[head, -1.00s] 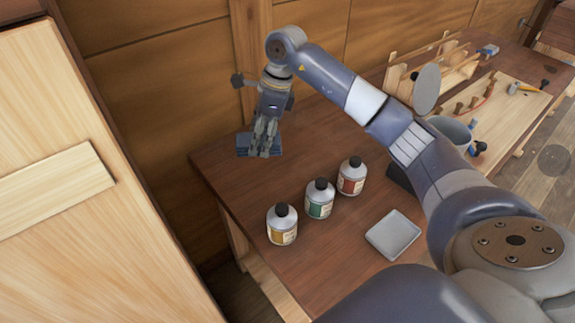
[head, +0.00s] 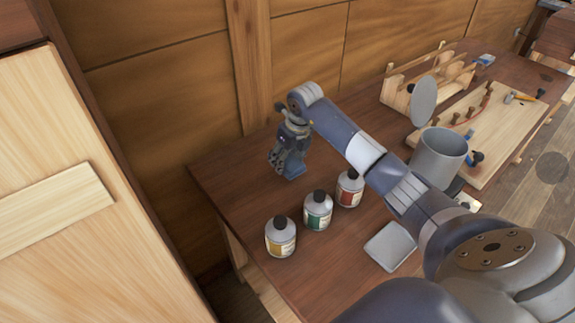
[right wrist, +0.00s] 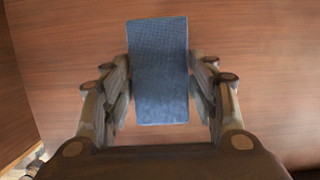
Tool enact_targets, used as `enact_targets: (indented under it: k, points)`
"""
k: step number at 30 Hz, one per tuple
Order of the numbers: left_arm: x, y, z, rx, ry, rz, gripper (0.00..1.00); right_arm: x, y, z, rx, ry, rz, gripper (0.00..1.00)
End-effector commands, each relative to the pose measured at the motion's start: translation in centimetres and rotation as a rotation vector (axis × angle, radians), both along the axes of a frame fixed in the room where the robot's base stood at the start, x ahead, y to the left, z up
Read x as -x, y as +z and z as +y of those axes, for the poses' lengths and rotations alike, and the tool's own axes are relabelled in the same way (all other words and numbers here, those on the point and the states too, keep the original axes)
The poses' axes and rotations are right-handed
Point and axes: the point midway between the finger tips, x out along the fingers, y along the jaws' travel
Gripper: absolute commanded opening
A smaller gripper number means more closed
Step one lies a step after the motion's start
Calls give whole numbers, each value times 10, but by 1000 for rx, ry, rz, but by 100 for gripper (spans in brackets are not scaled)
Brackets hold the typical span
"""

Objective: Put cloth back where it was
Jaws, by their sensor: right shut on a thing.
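The cloth (right wrist: 158,70) is a blue folded rectangle, seen between my right gripper's fingers in the right wrist view. My right gripper (right wrist: 158,88) is shut on it, with one set of fingers at each long side. In the head view my right gripper (head: 284,170) points down over the back left part of the brown table (head: 232,172). The cloth there is mostly hidden by the gripper. I cannot tell whether the cloth touches the table top. My left gripper is not in view.
Bottles with yellow (head: 280,238), green (head: 318,212) and red (head: 349,190) labels stand in front of the gripper. A square grey dish (head: 390,246) lies right of them. A grey pot (head: 438,158) and a wooden board (head: 490,125) are further right. The table's back left is clear.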

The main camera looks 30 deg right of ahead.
Motion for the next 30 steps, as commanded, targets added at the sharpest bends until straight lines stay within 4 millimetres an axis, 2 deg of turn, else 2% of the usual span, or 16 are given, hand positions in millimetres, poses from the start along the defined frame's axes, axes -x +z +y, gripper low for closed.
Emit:
enact_targets:
  k: [8,19,20,21,22,30]
  points:
    - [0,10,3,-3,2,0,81,1,-34,1,0,1,3,31]
    - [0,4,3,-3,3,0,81,1,-41,0,2,3,1,31]
    - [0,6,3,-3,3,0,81,0,-39,0,1,3,1,60]
    - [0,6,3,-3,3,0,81,0,-39,0,1,3,1,69]
    - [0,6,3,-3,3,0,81,0,-39,0,1,3,1,74]
    - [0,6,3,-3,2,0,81,1,-39,1,1,2,1,74]
